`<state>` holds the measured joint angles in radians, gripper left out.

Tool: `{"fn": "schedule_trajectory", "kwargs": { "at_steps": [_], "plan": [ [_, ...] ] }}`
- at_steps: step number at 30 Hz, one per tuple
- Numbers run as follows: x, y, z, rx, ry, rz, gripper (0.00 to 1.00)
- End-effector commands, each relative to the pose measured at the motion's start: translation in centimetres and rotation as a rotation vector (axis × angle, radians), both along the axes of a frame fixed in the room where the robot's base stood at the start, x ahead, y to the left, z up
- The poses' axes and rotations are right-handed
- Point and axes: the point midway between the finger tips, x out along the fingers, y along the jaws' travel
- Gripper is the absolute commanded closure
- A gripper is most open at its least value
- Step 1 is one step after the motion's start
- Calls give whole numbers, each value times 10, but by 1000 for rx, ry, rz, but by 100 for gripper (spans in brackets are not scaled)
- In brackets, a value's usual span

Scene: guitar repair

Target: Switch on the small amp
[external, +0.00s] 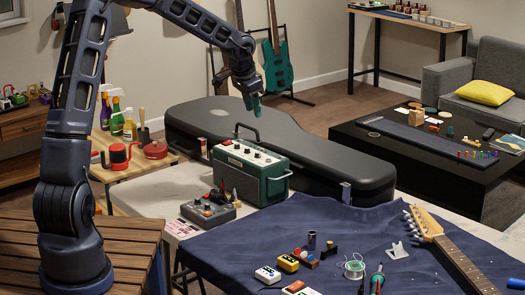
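The small amp (248,173) is a dark green box with a pale control panel on top, a row of dark knobs and a side handle. It stands upright on the light worktop, in front of the black guitar case. Whether it is on cannot be seen. My gripper (254,103) points down in the air above and behind the amp's top in the picture, apart from it. Its teal fingertips are small and seen nearly edge-on, so their gap cannot be made out. Nothing is visibly held.
A grey pedal-like box (208,211) with upright parts stands left of the amp. The guitar case (330,160) lies behind. A dark blue cloth (350,222) at the front right bears small pedals, a wire spool (354,269) and a guitar neck (452,248).

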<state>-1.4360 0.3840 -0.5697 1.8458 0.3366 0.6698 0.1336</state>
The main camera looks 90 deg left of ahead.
Motion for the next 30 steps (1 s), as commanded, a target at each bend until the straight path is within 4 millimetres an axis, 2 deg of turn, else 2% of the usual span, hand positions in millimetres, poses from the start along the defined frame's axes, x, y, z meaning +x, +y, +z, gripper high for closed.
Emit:
{"fn": "schedule_trajectory", "kwargs": {
  "at_steps": [1, 6, 12, 15, 19, 25, 30],
  "plan": [
    [-14, 22, -10, -10, -13, 25, 62],
    [-56, 85, -36, -25, -60, 91, 62],
    [-106, 143, -61, -31, -116, 160, 62],
    [-124, 160, -68, -31, -134, 182, 62],
    [-134, 170, -73, -30, -146, 195, 62],
    [-132, 175, -86, -31, -148, 198, 62],
    [-124, 182, -112, -32, -147, 197, 62]
  ]
}}
